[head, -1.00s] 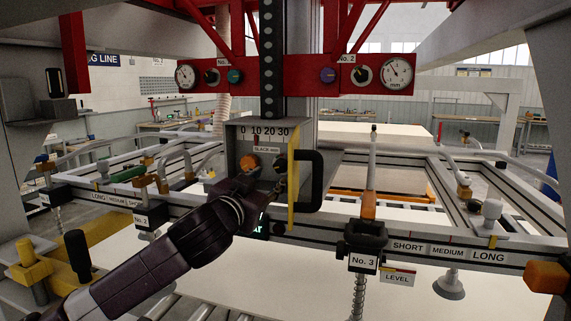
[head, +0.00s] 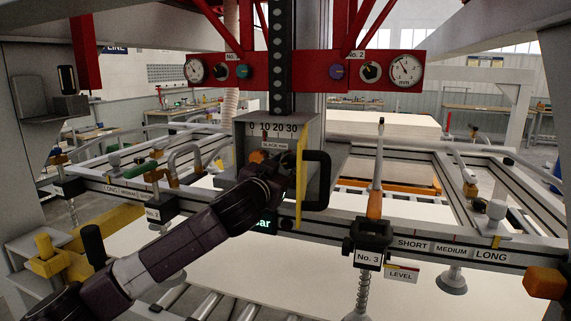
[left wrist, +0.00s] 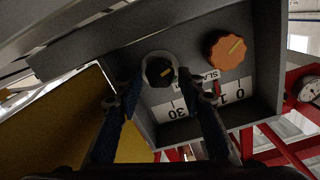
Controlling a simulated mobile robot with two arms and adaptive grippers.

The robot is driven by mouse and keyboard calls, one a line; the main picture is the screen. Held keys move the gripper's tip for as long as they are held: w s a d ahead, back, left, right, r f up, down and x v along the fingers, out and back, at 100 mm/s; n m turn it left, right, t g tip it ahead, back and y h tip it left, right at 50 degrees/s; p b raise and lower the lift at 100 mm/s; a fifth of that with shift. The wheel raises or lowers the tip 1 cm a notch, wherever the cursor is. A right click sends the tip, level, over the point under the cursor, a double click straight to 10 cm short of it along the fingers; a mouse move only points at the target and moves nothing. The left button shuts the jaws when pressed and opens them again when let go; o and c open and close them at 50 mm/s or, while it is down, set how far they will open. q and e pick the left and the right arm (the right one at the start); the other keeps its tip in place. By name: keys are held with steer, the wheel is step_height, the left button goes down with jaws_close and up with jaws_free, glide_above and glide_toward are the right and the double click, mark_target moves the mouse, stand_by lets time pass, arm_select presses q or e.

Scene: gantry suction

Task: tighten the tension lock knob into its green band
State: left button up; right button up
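A grey control box (head: 243,135) carries a slack scale marked 0 to 30. In the left wrist view, its face shows upside down with a black knob (left wrist: 159,71) that has a yellow mark and a pale ring, and an orange knob (left wrist: 228,49) with a yellow mark. I cannot tell from a label which is the tension lock knob, and I see no green band. My left gripper (left wrist: 160,92) is open, its fingers on either side of the black knob; contact is unclear. In the head view, my left gripper (head: 288,172) hides the black knob; the orange knob (head: 257,156) shows beside it.
A yellow plate (head: 301,190) and a black handle (head: 318,180) stand at the box's right side. Red panels with gauges (head: 405,68) hang above. The No. 3 clamp (head: 368,240) is on the rail to the right. A yellow fixture (head: 62,258) stands near my left arm.

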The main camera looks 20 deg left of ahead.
arm_select(q)
steer(key=c, duration=0.9)
arm_select(e)
steer(key=shift+s, duration=0.8)
steer(key=shift+r, duration=0.1)
arm_select(q)
steer(key=m+p, duration=0.2)
steer(key=m, duration=0.1)
steer(key=shift+d+m+p, duration=0.1)
steer(key=shift+m+p, duration=0.7)
steer(key=shift+m, duration=0.7)
arm_select(e)
steer(key=shift+w+r, duration=0.2)
steer(key=shift+r, duration=1.4)
arm_select(q)
steer(key=shift+f, duration=0.1)
steer(key=o, duration=0.9)
